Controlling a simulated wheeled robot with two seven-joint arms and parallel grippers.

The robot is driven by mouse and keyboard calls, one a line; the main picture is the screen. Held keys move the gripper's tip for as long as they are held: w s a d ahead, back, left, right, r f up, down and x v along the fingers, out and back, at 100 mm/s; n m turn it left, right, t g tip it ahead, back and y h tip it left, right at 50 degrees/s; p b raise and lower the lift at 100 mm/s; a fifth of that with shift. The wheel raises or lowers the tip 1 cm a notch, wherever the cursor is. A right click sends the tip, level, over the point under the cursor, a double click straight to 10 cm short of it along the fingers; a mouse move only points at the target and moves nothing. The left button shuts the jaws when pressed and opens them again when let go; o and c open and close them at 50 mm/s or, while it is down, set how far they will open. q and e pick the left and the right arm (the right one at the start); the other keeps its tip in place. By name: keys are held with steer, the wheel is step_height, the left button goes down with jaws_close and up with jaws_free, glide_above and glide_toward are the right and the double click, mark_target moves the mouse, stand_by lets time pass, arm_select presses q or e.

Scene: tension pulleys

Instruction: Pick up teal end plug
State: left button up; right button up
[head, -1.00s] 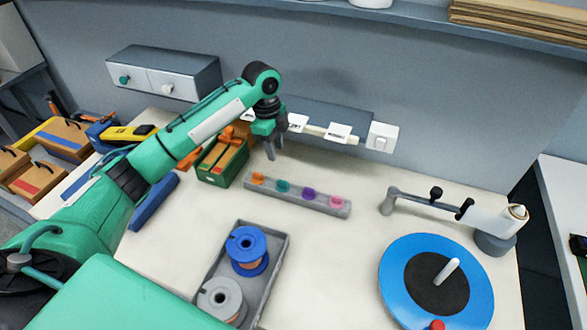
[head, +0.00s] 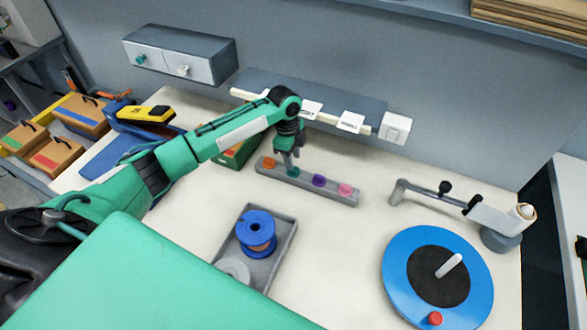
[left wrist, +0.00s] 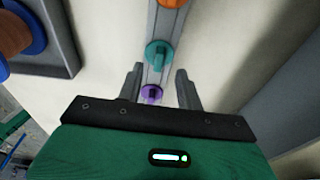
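The teal end plug (left wrist: 158,53) sits on a grey strip holder (head: 336,192) between the orange plug (head: 269,162) and the purple plug (head: 318,180). In the head view the teal plug (head: 293,172) is partly hidden by my gripper. My left gripper (head: 290,167) points down just over the teal plug's place. In the left wrist view the left gripper (left wrist: 160,82) is open and empty, its fingers on either side of the strip. The teal plug shows just beyond the fingertips there, the purple plug (left wrist: 151,93) nearer the palm. My right gripper is out of view.
A pink plug (head: 345,189) sits at the strip's right end. A green box (head: 238,153) stands close to the left. A grey tray (head: 281,252) with spools lies in front. A blue turntable (head: 402,265) stands at right. A wall shelf with white labels runs behind.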

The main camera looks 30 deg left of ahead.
mark_target(293, 171)
arm_select(q)
steer(key=shift+s+d+f+p, duration=0.15)
steer(key=shift+f+p, duration=0.3)
steer(key=shift+f, duration=1.3)
jaws_close()
steer(key=shift+r, duration=0.15)
